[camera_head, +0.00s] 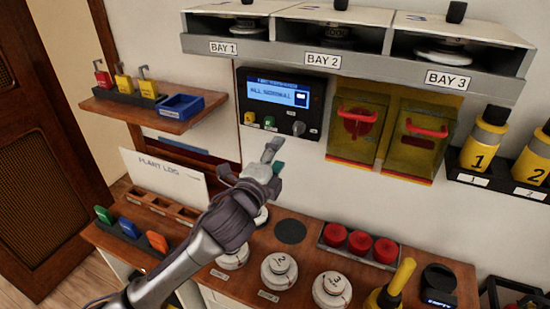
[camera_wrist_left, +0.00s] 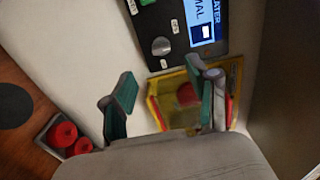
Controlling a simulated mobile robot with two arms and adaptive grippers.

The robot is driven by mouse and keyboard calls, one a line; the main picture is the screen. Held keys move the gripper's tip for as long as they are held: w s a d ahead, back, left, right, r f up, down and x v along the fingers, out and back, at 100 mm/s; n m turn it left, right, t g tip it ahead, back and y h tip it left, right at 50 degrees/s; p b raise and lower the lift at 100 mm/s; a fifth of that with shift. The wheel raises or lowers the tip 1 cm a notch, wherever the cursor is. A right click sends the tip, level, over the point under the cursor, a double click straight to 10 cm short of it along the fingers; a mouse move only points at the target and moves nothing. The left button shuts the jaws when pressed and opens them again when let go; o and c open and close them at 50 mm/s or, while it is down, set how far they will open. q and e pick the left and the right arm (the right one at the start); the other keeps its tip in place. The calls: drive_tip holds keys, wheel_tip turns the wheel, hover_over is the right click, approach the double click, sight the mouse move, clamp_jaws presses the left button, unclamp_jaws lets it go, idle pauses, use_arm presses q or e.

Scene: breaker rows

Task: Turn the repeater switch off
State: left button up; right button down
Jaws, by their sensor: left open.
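The repeater panel (camera_head: 318,105) is a black box on the wall with a lit blue screen (camera_head: 278,94) reading "ALL NORMAL". Its grey round knob (camera_head: 298,128) sits at the lower right, beside yellow and green buttons. In the left wrist view the panel (camera_wrist_left: 184,10) is at the top, and the grey knob (camera_wrist_left: 160,46) shows whole with a small label beside it. My left gripper (camera_head: 272,157) is open and empty, just below the panel in the head view. In the left wrist view its fingers (camera_wrist_left: 170,85) are spread, with the knob beyond them. My right gripper is not in view.
Yellow boxes with red handles (camera_head: 357,122) are mounted right of the panel. The bay shelf (camera_head: 290,55) overhangs above. A shelf with a blue tray (camera_head: 181,106) is at left. Below, a wooden counter (camera_head: 300,262) carries round weights and red buttons (camera_head: 359,242).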

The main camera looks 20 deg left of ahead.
use_arm(q)
drive_tip(key=shift+s, duration=0.5)
drive_tip(key=s+f+n+g+y, duration=0.1)
drive_tip(key=s+f+n+g, duration=0.75)
drive_tip(key=f, duration=0.75)
drive_tip(key=s+f+n+g, duration=0.3)
drive_tip(key=s+f+n, duration=0.15)
drive_tip(key=s, duration=0.65)
drive_tip(key=s+f+n+g, duration=0.3)
drive_tip(key=s+f, duration=0.3)
drive_tip(key=s, duration=0.5)
wheel_tip(320, 180, down, 32)
drive_tip(key=s+g+b, duration=0.1)
drive_tip(key=s+b, duration=0.2)
drive_tip(key=b, duration=0.1)
drive_tip(key=s+a+f+g+b, duration=0.1)
drive_tip(key=s+a+f+b, duration=0.1)
drive_tip(key=s+f, duration=1.3)
drive_tip(key=shift+s+a+f, duration=0.2)
drive_tip(key=shift+a+f, duration=0.2)
drive_tip(key=shift+f, duration=0.45)
